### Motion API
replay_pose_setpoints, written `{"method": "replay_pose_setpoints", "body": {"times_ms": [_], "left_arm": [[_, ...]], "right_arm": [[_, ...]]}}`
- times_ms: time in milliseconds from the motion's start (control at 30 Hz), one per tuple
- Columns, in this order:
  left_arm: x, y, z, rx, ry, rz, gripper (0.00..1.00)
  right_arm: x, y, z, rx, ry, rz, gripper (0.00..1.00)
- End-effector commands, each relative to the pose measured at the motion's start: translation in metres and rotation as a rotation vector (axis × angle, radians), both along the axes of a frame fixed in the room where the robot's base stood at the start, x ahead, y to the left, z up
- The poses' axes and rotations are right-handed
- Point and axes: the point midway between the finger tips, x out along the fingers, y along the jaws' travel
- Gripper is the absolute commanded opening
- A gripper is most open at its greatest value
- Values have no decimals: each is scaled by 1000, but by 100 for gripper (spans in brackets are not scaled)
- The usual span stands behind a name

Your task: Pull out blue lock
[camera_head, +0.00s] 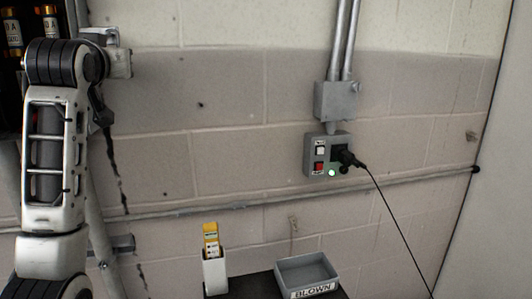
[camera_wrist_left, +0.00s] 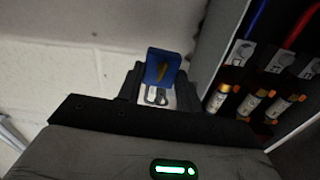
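The blue lock (camera_wrist_left: 161,65) shows in the left wrist view, straight ahead of my left gripper (camera_wrist_left: 159,88). It has a brownish mark on its face, and a small metal loop shows just below it. The black fingers stand apart, one on each side of the lock's lower part. I cannot tell whether they press on it or only flank it. In the head view my left arm rises along the left edge. The left gripper and the lock cannot be made out there. My right gripper is in neither view.
An open cabinet (camera_wrist_left: 214,62) with several fuses and red and blue wires stands right of the lock. In the head view, a wall box (camera_head: 310,147) has a lit green light and a plugged-in cord. Below are a white holder (camera_head: 214,274) and a grey "BLOWN" tray (camera_head: 306,272).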

Motion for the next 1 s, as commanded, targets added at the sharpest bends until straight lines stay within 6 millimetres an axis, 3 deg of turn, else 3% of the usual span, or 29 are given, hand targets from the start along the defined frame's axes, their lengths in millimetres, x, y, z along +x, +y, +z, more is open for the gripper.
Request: {"method": "replay_pose_setpoints", "body": {"times_ms": [33,133,1000], "left_arm": [[0,0,0,0,-2,0,33],[0,0,0,0,-2,0,7],[0,0,18,0,-2,-1,7]], "right_arm": [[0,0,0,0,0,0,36],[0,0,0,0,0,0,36],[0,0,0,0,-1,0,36]]}}
